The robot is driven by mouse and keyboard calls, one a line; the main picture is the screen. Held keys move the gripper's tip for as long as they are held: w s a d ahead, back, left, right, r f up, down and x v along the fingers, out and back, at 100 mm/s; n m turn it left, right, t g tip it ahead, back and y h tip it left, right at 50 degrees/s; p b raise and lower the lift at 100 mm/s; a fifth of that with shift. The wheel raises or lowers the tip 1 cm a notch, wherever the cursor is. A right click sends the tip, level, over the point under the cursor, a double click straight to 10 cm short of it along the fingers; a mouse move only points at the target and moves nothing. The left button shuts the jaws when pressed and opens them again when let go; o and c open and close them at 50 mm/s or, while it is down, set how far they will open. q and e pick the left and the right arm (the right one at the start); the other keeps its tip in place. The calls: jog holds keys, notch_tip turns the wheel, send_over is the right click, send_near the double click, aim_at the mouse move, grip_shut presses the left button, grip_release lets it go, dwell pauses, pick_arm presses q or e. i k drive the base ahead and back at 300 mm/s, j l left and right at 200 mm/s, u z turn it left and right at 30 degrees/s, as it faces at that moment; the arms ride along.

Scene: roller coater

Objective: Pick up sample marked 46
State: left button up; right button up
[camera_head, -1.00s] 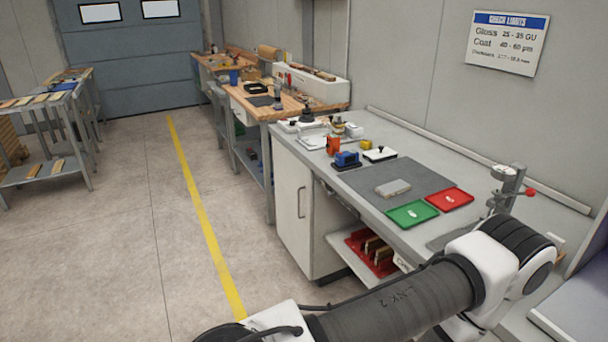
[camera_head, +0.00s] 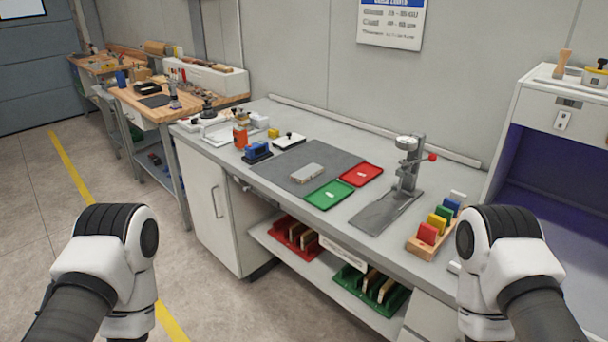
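No number 46 is readable in this view, so I cannot tell which piece is that sample. A red rack (camera_head: 294,238) holding several upright wooden-looking panels stands on the lower shelf under the bench. A green rack (camera_head: 370,291) with similar upright panels stands to its right on the same shelf. A small grey block (camera_head: 307,173) lies on the dark mat on the bench. Parts of both my arms show at the lower left and lower right, but neither gripper is visible.
The bench (camera_head: 440,169) carries a green tray (camera_head: 329,195), a red tray (camera_head: 361,174), a stand with a gauge (camera_head: 407,165) and a wooden holder with coloured blocks (camera_head: 434,231). A white cabinet with purple inside (camera_head: 545,160) stands at right. The floor at left is clear.

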aim_at(302, 176)
jog(key=i+j+z, duration=0.25)
jog(key=i+j, duration=0.15)
jog(key=i+j+z, duration=0.2)
jog(key=i+j, duration=0.2)
jog(key=i+j+z, duration=0.25)
jog(key=j, duration=0.35)
jog(key=i+l, duration=0.05)
jog(key=i, duration=0.05)
